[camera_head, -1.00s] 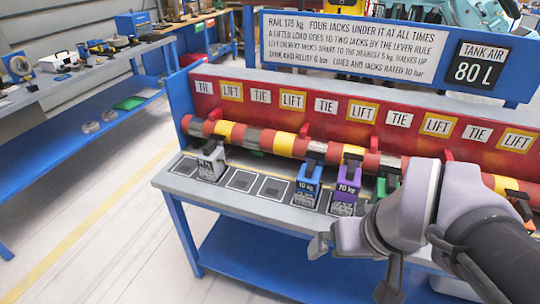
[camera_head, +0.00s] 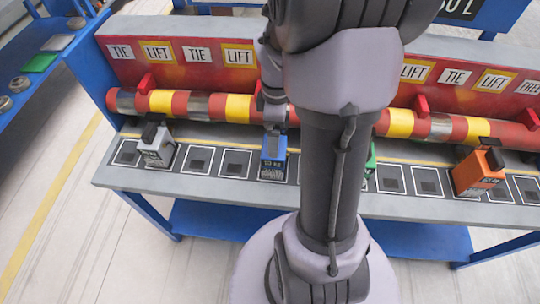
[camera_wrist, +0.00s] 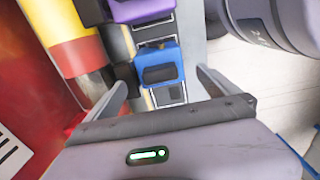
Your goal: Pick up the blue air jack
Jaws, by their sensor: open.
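The blue air jack (camera_head: 272,158) stands upright on the grey shelf in front of the striped rail, just left of my arm in the head view. In the wrist view the blue air jack (camera_wrist: 160,64) shows from above, with its dark top pad towards the rail. My gripper (camera_wrist: 161,78) is open, its two fingers spread to either side of the jack in that picture. I cannot tell how far above the jack they are, and no contact shows. In the head view the fingertips are mostly hidden behind my arm.
A purple jack (camera_wrist: 142,10) stands close beside the blue one. A grey jack (camera_head: 156,145) stands at the left and an orange jack (camera_head: 478,170) at the right. A green jack (camera_head: 371,163) is mostly hidden behind my arm. The striped rail (camera_head: 160,101) runs behind them.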

